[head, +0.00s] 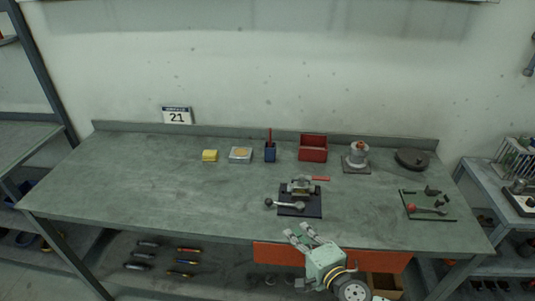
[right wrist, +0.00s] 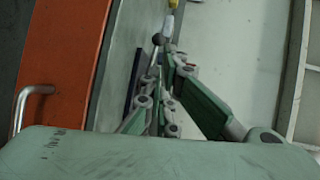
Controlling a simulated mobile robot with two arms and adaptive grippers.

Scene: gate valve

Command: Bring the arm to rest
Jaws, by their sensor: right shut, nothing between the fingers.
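My right gripper (head: 299,231) is at the front edge of the green workbench (head: 150,185), in front of the dark plate and apart from it. It is shut and empty. Its fingers (right wrist: 163,95) also show in the right wrist view. A valve fixture (head: 300,186) with a metal lever and a dark ball knob (head: 268,201) stands on the dark plate. The knob shows beyond the fingers in the right wrist view (right wrist: 157,39). My left gripper is not in view.
An orange drawer front (head: 280,255) lies under the bench edge, beside my right gripper. A red-knobbed lever on a green plate (head: 428,205) is at right. A red bin (head: 313,148) and several small items line the back. The bench's left part is clear.

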